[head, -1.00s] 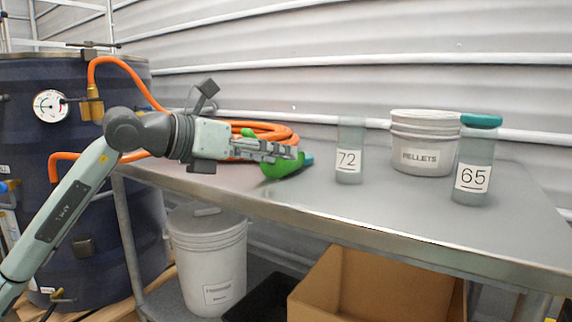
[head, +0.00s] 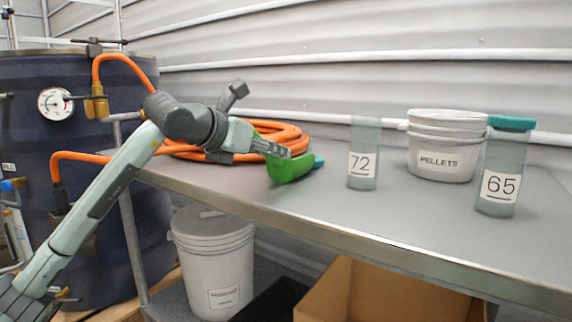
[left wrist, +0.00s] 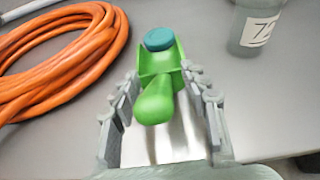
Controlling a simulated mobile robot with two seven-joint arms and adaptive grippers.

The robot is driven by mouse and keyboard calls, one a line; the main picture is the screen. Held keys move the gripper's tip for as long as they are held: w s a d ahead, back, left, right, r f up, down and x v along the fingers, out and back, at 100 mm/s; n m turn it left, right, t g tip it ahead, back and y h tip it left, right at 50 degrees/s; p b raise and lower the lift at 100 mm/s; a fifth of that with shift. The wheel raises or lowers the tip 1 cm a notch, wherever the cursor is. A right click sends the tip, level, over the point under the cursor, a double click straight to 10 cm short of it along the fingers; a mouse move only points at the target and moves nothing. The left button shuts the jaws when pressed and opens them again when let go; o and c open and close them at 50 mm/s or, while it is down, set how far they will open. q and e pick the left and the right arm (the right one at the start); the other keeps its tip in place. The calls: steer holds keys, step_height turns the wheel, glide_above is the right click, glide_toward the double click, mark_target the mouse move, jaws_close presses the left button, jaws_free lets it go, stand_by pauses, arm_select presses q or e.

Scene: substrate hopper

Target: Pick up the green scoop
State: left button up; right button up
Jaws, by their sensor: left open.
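The green scoop (head: 288,170) lies on the metal table near its front edge, beside the orange hose. My left gripper (head: 286,150) is over it and hides part of it in the head view. In the left wrist view the green scoop (left wrist: 156,98) shows between the two spread fingers, its rounded handle towards me. The fingers are open, with a gap on each side of the handle. A teal round cap (left wrist: 159,39) is at the scoop's far end and also shows in the head view (head: 318,161). My right gripper is not in view.
A coiled orange hose (left wrist: 108,58) lies left of the scoop. Jar 72 (head: 363,145), a pellets bucket (head: 440,150) and teal-lidded jar 65 (head: 503,165) stand to the right. A dark drum (head: 60,110) stands left. The table (head: 330,205) is clear in front of the jars.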

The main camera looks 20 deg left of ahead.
arm_select(q)
steer(key=shift+w+f, duration=0.1)
steer(key=shift+w, duration=0.15)
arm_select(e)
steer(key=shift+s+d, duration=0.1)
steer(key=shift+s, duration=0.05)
arm_select(q)
steer(key=shift+c, duration=0.6)
jaws_close()
steer(key=shift+r, duration=0.5)
steer(key=r, duration=0.3)
steer(key=shift+s+a+r, duration=0.1)
steer(key=shift+a+r, duration=0.15)
steer(key=shift+r, duration=0.1)
steer(key=s+a+r, duration=0.4)
steer(key=a+r, duration=0.2)
steer(key=a, duration=0.4)
steer(key=shift+s+r, duration=0.25)
steer(key=shift+s, duration=0.1)
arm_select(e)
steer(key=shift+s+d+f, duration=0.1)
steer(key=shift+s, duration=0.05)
